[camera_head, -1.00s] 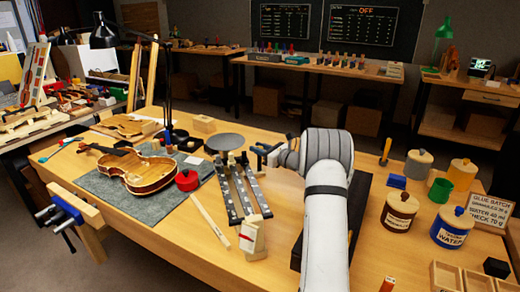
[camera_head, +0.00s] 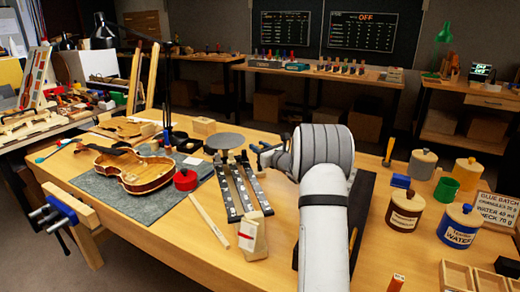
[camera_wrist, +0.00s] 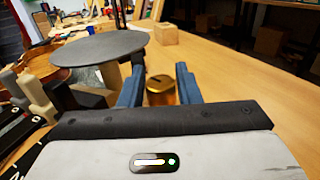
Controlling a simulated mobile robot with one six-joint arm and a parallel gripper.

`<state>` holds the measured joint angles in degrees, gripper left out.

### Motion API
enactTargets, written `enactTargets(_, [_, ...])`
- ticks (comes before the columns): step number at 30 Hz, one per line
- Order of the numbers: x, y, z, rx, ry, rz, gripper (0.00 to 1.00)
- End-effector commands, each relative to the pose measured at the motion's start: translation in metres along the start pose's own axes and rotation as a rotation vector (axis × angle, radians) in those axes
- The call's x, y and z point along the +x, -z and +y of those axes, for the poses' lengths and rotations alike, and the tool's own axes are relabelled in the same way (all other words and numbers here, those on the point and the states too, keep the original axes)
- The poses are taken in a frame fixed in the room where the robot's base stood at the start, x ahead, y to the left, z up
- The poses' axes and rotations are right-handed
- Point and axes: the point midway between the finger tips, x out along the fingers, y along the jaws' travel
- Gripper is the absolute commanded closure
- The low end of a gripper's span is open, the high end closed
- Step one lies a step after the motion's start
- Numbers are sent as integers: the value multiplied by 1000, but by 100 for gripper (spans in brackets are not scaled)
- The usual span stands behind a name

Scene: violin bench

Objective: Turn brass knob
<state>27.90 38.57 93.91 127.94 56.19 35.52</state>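The brass knob (camera_wrist: 160,92) is a short gold cylinder with a dark slot in its top, in the middle of the wrist view. My gripper (camera_wrist: 158,86) has its two blue fingers apart, one on each side of the knob. I cannot tell whether either finger touches it. The knob's lower part is hidden behind the gripper body. In the head view my gripper (camera_head: 264,153) is low over the bench, just right of the dark round plate, and the knob cannot be made out there.
A dark round plate (camera_head: 224,141) stands close left of my gripper, with slotted dark rails (camera_head: 240,189) in front. A violin (camera_head: 140,173) lies on a grey mat (camera_head: 106,191) at left. Labelled jars (camera_head: 404,211) stand right. The bench beyond my gripper is largely clear.

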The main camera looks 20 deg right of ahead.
Motion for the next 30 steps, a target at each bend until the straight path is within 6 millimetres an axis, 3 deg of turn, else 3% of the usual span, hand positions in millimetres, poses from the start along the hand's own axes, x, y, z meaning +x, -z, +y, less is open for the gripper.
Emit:
enactTargets(6, [0, 0, 0, 0, 0, 0, 53])
enactTargets(14, [-4, 0, -1, 1, 2, 1, 53])
enactTargets(24, [-56, 0, -2, 1, 4, 2, 53])
enactTargets(30, [-76, 1, -1, 1, 3, 1, 53])
